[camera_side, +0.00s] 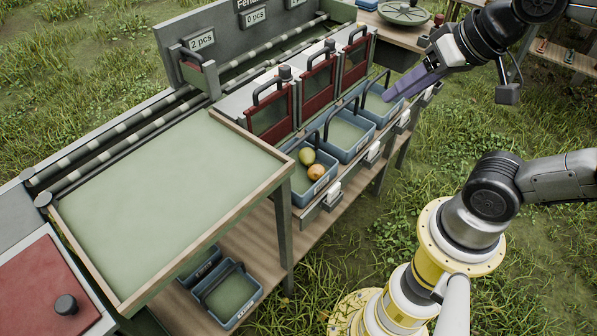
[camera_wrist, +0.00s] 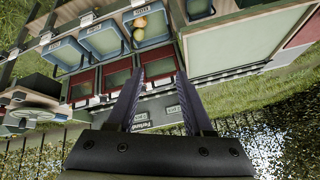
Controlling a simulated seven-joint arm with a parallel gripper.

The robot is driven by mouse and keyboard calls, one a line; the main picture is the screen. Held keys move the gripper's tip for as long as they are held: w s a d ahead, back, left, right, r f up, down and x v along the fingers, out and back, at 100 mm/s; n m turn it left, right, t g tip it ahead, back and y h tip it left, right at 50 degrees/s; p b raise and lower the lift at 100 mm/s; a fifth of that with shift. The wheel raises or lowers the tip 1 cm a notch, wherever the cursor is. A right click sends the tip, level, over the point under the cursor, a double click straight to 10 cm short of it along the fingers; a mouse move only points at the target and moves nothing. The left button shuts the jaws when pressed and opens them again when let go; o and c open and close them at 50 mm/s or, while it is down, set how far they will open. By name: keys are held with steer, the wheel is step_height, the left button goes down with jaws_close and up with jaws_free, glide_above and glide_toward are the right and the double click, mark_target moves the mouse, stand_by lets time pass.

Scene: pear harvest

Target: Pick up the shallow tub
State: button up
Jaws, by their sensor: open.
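Several blue tubs with dark handles are in view; I cannot tell which is the shallow one. In the side view, a row of three holds a near tub (camera_side: 302,191) with two pears (camera_side: 312,163), an empty middle tub (camera_side: 346,134) and an empty far tub (camera_side: 377,104). Another empty tub (camera_side: 231,297) is on the lower shelf, with one more partly hidden behind it. My gripper (camera_side: 391,95) is up beside the far tub. In the wrist view my gripper (camera_wrist: 158,75) is open, with nothing between its purple fingers. The row (camera_wrist: 66,55) also shows there.
Red-framed gates (camera_side: 318,82) stand behind the row. A green-topped table (camera_side: 165,205) with a raised wooden rim overhangs the lower shelf. Grass in front of the row is open.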

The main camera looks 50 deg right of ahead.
steer(key=w+m, duration=0.7)
steer(key=w, duration=0.4)
steer(key=m+g, duration=0.5)
steer(key=m, duration=0.2)
glide_above(299, 141)
steer(key=s, duration=0.1)
step_height(299, 141, down, 26)
steer(key=shift+s+f, duration=0.1)
steer(key=shift+w+f, duration=0.25)
steer(key=shift+f, duration=0.75)
steer(key=shift+w+f, duration=0.2)
steer(key=shift+f, duration=0.75)
steer(key=shift+w+f, duration=0.25)
steer(key=shift+f, duration=0.75)
jaws_close()
